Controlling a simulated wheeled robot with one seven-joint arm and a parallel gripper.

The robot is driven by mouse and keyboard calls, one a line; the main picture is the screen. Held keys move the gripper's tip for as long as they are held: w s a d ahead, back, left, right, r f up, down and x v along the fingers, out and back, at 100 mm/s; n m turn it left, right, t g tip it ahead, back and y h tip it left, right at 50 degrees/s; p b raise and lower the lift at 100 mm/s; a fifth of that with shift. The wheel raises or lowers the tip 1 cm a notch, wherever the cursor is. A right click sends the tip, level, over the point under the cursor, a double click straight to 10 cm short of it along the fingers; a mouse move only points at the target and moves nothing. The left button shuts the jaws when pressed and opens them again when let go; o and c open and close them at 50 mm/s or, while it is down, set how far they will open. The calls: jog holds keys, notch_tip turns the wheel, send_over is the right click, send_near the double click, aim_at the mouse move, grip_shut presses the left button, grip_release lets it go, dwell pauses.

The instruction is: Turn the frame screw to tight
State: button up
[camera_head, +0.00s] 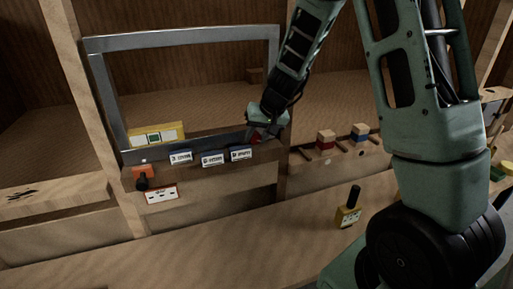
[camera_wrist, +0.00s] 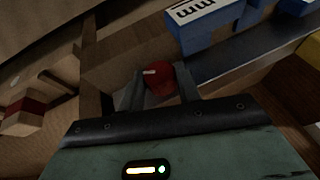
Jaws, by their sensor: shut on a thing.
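The red frame screw (camera_head: 255,139) is a round knob at the lower right corner of the grey metal window frame (camera_head: 180,37). In the head view my gripper mostly covers it. In the wrist view the red knob (camera_wrist: 160,84) shows a short white mark on its upper left face. My gripper (camera_head: 259,136) reaches down to it from the upper right. In the wrist view the fingers of my gripper (camera_wrist: 158,93) are on either side of the knob and shut on it. The knob's shaft is hidden.
Several white labelled tags (camera_head: 213,158) line the lower frame bar, left of my gripper. A yellow box (camera_head: 157,134) and an orange block with a black knob (camera_head: 143,175) are farther left.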

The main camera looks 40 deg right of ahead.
jog(key=shift+d+f+y+b, duration=0.1)
jog(key=shift+f+y+b, duration=0.15)
jog(key=shift+b, duration=0.4)
jog(key=shift+r, duration=0.25)
jog(key=o, duration=1)
jog(key=shift+c, duration=0.2)
jog(key=shift+r, duration=0.1)
jog(key=v, duration=1.7)
jog(key=shift+s+d, duration=0.2)
jog(key=shift+s, duration=0.1)
jog(key=shift+a, duration=0.1)
